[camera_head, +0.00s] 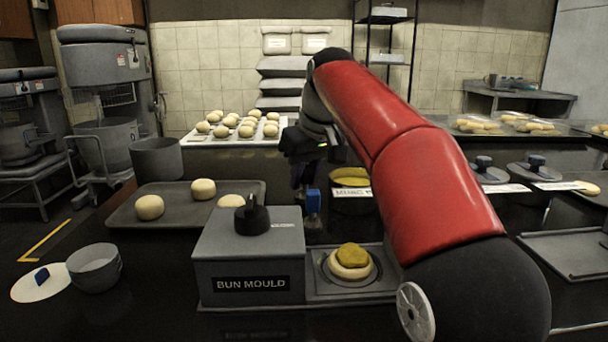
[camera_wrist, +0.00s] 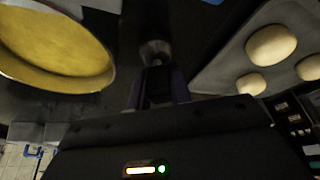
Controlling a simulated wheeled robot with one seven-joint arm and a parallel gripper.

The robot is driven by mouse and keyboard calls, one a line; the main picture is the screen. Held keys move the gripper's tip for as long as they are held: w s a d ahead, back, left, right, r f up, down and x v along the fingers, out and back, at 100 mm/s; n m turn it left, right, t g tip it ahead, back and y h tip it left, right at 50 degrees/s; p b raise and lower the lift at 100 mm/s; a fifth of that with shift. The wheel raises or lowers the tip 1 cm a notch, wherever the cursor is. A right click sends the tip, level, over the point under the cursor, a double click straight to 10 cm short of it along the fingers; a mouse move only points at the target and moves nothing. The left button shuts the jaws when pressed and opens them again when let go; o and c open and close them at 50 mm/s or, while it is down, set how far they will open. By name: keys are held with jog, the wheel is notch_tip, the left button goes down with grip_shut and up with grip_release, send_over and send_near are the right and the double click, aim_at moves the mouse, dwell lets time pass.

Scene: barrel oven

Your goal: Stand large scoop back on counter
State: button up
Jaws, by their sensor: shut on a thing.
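My gripper (camera_head: 302,172) points down behind the bun mould. In the wrist view my gripper (camera_wrist: 158,88) is shut on a dark handle, which I take to be the large scoop's. A rounded grey metal end of the scoop (camera_wrist: 155,50) shows beyond the fingers. In the head view the scoop is mostly hidden by the gripper, and I cannot tell whether it touches the counter (camera_wrist: 120,75). A blue upright piece (camera_head: 313,203) shows just below the gripper; I cannot tell what it belongs to.
The bun mould box (camera_head: 248,268) stands in front, with a filled bun (camera_head: 350,262) on its right plate. A dough tray (camera_head: 125,213) lies left of the gripper. A bowl of yellow filling (camera_head: 350,178) is close on the right, also large in the wrist view (camera_wrist: 60,85).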

jog(key=shift+f, duration=0.4)
dwell(0.3)
jog(key=o, duration=1)
